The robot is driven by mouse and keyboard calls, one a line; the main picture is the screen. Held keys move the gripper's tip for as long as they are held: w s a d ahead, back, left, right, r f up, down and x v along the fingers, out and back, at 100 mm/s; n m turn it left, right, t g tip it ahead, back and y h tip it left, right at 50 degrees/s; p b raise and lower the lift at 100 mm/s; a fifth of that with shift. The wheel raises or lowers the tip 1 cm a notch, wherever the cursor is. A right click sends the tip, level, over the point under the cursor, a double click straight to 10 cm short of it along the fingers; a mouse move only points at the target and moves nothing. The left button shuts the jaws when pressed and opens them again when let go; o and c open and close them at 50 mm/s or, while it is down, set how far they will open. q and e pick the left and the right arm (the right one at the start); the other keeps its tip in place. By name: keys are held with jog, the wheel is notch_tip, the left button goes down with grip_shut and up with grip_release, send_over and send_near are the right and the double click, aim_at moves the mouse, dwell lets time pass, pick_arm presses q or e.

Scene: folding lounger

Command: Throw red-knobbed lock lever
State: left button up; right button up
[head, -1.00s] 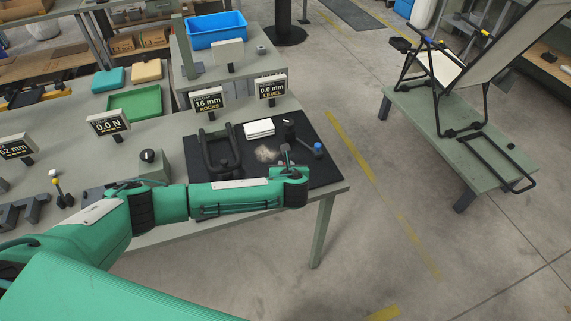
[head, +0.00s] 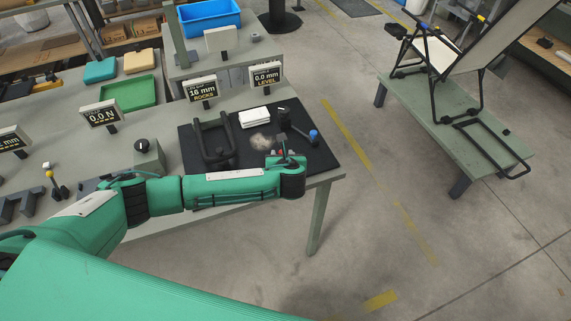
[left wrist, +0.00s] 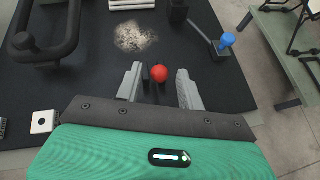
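The red knob (left wrist: 159,73) shows in the left wrist view as a small red ball between the two grey fingers of my left gripper (left wrist: 160,85). The fingers stand apart, with a visible gap on each side of the knob. The lever below the knob is mostly hidden. In the head view my left gripper (head: 281,158) is over the front right part of the black mat (head: 320,162), where the arm's end largely hides it and the knob. My right gripper is not in view.
A blue-knobbed lever (head: 313,134) stands just right of the gripper. A black frame (head: 213,143), white stack (head: 254,118) and pale gravel patch (left wrist: 135,37) lie on the mat. Displays reading 16 mm (head: 202,89) and 0.0 mm (head: 266,76) stand behind. Open floor lies right of the table.

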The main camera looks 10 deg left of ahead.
pick_arm(q)
jog(key=b+v, duration=0.2)
jog(key=v, duration=1)
jog(key=shift+s, duration=0.15)
